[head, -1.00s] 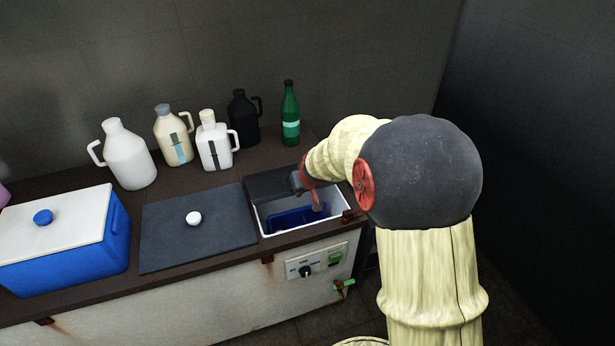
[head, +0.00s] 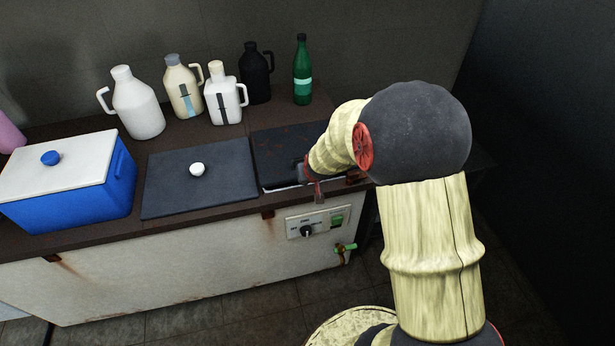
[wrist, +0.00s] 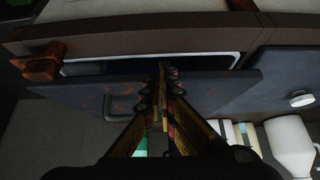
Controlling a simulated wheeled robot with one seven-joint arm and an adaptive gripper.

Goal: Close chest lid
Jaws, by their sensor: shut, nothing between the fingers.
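The chest lid (head: 283,146) is a dark, rust-flecked panel, lowered almost flat over the right-hand compartment. A thin strip of the white chest rim (head: 290,187) shows along its front edge. In the wrist view the lid (wrist: 75,95) has a dark handle (wrist: 120,105), and a narrow dark gap lies between its edge and the white rim (wrist: 215,58). My gripper (head: 319,193) is at the lid's front edge, right of its middle. In the wrist view its fingers (wrist: 163,70) are together and empty, across the lid's edge; I cannot tell whether they touch it.
Left of the lid is a flat dark cover with a white knob (head: 197,169), then a blue cooler (head: 75,195). Several jugs and a green bottle (head: 302,75) stand along the back. The counter front has a control panel (head: 318,222) and a green-handled tap (head: 345,248).

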